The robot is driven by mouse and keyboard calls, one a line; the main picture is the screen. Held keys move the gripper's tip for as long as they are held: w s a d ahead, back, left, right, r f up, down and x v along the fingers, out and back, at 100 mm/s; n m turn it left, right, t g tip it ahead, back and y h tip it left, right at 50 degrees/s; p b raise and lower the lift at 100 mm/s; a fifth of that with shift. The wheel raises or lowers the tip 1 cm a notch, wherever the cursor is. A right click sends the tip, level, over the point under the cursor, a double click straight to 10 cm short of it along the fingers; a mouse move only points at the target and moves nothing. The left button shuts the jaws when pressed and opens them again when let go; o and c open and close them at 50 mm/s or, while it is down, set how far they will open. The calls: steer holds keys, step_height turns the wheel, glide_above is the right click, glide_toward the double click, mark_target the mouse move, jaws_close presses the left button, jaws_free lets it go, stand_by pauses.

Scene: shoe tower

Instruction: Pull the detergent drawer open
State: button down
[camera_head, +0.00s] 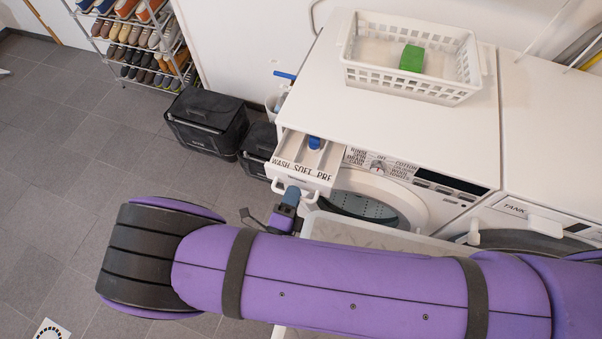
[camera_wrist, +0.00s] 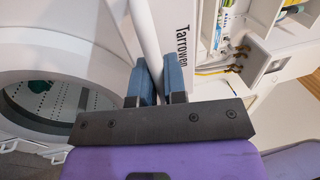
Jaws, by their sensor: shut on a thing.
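The detergent drawer (camera_head: 307,176) is at the left end of the washing machine's front in the head view. It stands out from the machine, open, with its inside showing from above. Its labels read WASH, SOFT and PRE, and a blue piece (camera_head: 314,142) sits inside. My gripper (camera_head: 288,196) is at the white handle (camera_head: 279,186) on the drawer's front. In the wrist view, the blue fingers of my gripper (camera_wrist: 157,82) are shut on the white handle bar (camera_wrist: 144,35).
The washer's round door (camera_head: 375,203) is below and right of the drawer. A white basket (camera_head: 413,57) with a green block (camera_head: 412,58) stands on top. Black bins (camera_head: 206,122) and a shoe rack (camera_head: 137,38) are at the left. Grey floor is clear there.

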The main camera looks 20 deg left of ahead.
steer(key=r+v, duration=0.1)
steer(key=v, duration=0.5)
steer(key=shift+s, duration=0.1)
steer(key=c, duration=1.2)
jaws_free()
